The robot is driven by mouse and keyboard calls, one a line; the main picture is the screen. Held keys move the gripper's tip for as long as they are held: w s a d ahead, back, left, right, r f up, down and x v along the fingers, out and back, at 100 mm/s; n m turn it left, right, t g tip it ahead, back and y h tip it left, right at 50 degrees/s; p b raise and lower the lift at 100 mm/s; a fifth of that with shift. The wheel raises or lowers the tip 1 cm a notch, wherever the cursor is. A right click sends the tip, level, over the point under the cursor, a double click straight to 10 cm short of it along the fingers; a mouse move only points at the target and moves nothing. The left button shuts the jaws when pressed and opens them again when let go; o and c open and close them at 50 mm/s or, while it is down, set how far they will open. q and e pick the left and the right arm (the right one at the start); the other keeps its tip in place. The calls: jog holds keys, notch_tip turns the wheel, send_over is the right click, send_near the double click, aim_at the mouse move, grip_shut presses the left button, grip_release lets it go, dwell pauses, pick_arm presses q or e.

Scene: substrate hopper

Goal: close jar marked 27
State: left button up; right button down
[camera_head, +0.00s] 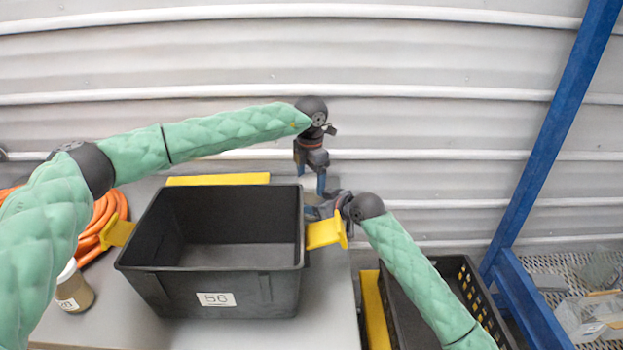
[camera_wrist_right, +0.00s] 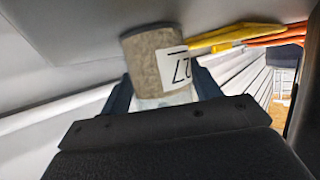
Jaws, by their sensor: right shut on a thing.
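The jar marked 27 (camera_wrist_right: 158,66) shows in the right wrist view, with brown contents, a clear part near my fingers and a white label. My right gripper (camera_wrist_right: 163,97) is shut on its clear part. The picture is tilted, and I see no lid on the jar. In the head view my right gripper (camera_head: 325,208) is behind the black bin's right corner, and the jar is hidden there. My left gripper (camera_head: 310,176) points down just above it, with its blue fingers apart and nothing visible between them.
A black bin (camera_head: 207,293) with yellow handles stands on the grey table (camera_head: 335,325). A white-lidded jar (camera_head: 74,290) and an orange hose (camera_head: 107,212) are left of it. A black crate (camera_head: 465,280) and blue post (camera_head: 550,140) are at the right. A corrugated wall stands behind.

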pick_arm(q)
jog(key=shift+s+d, duration=0.2)
dwell(0.3)
jog(key=shift+r, duration=2.35)
pick_arm(e)
jog(key=shift+f, duration=0.1)
pick_arm(q)
jog(key=shift+w+a+f, duration=0.1)
jog(key=shift+c, duration=0.4)
